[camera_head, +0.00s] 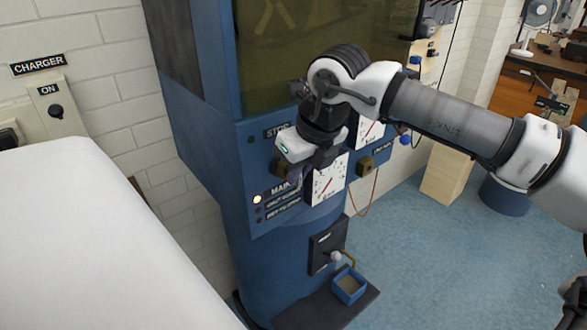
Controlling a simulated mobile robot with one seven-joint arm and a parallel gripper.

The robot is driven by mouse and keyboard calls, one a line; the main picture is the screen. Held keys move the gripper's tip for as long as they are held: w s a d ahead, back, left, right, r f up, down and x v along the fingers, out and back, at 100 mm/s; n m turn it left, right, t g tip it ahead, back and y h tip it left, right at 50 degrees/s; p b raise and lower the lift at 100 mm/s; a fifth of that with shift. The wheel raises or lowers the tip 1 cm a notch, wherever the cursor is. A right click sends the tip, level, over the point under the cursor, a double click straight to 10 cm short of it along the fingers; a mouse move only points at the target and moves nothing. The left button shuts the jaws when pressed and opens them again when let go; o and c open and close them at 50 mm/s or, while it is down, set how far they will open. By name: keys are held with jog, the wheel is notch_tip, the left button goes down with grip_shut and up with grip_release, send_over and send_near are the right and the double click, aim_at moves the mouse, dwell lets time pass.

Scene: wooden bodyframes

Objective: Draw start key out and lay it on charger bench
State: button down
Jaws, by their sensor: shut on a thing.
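My gripper (297,170) is at the front panel of the blue machine (215,150), below the STOP label and just above the MAIN label. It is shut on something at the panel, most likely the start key. The fingers and the hand hide the key, so I cannot tell how far it sits in the panel. A CHARGER sign (37,65) hangs on the brick wall at the left, above an ON switch (55,110). A large white surface fills the lower left; I cannot tell whether it is the charger bench.
White dials (327,182) and a brass-coloured knob (366,163) are close to my gripper on the panel. A lamp (257,199) glows beside MAIN. A small blue tray (349,286) sits low at the machine's foot.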

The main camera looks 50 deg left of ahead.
jog(key=shift+d+b, duration=0.3)
jog(key=shift+d, duration=0.4)
dwell(0.4)
jog(key=shift+s+d+b, duration=0.15)
jog(key=shift+d+b, duration=0.15)
jog(key=shift+d, duration=0.95)
